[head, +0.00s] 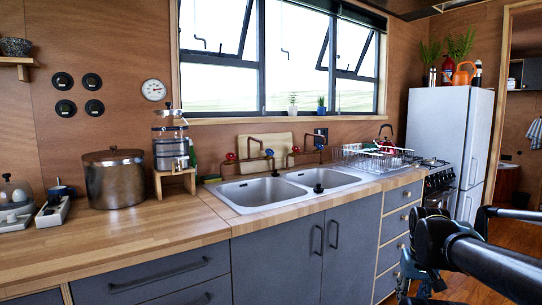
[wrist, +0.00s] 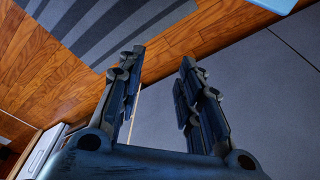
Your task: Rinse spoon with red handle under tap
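The double steel sink (head: 250,193) is set in the wooden counter under the window. Copper taps (head: 252,138) with red and blue knobs stand along its back edge. I cannot make out a spoon with a red handle in either view. A wire dish rack (head: 352,156) stands right of the sink, with small red items by it that are too small to tell. My gripper (wrist: 160,62) is open and empty in the wrist view, its two fingers apart in front of grey cabinet fronts (wrist: 240,85). My arm shows at the lower right of the head view, away from the sink.
A steel pot (head: 114,182) and a water dispenser (head: 170,145) on a wooden stand are left of the sink. A stove (head: 437,183) and white fridge (head: 455,135) are at the right. The counter (head: 150,232) in front of the pot is clear.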

